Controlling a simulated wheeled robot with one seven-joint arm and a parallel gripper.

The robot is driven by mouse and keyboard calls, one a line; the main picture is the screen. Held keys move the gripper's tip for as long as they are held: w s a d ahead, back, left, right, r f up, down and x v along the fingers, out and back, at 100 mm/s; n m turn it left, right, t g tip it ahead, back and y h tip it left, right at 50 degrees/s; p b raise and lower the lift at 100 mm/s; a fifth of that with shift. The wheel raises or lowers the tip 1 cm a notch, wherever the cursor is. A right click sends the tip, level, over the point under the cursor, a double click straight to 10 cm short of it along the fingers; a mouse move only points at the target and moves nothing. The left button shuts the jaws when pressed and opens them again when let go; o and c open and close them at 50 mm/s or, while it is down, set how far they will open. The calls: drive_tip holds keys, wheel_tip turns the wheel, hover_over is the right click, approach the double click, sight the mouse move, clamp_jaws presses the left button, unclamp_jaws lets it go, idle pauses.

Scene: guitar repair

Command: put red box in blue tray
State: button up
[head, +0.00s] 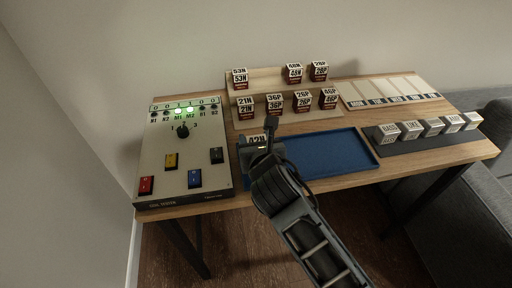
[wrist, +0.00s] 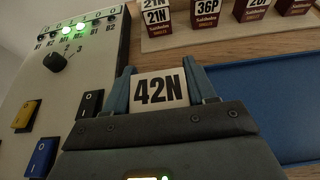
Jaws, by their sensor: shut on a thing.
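My gripper (head: 262,146) is shut on a box with a white label reading 42N (wrist: 160,89). In the wrist view the box sits between the two fingers, its white face toward the camera; its sides are mostly hidden, so I cannot see their colour. The blue tray (head: 340,153) lies flat on the table and looks empty where it shows. In the head view my gripper covers the tray's left end. In the wrist view the tray (wrist: 265,105) is to the right of the held box. I cannot tell how high the box is above the table.
A coil tester (head: 187,140) with switches and lit green lights stands close on the left. Behind is a stepped rack (head: 262,107) with several dark red, white-labelled boxes. A dark strip with several white labelled cubes (head: 411,130) is on the right. A labelled panel (head: 392,90) lies back right.

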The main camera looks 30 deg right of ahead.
drive_tip(key=shift+f, duration=1.3)
drive_tip(key=shift+f, duration=0.1)
drive_tip(key=o, duration=1.1)
drive_tip(key=shift+s, duration=0.15)
drive_tip(key=v, duration=1.2)
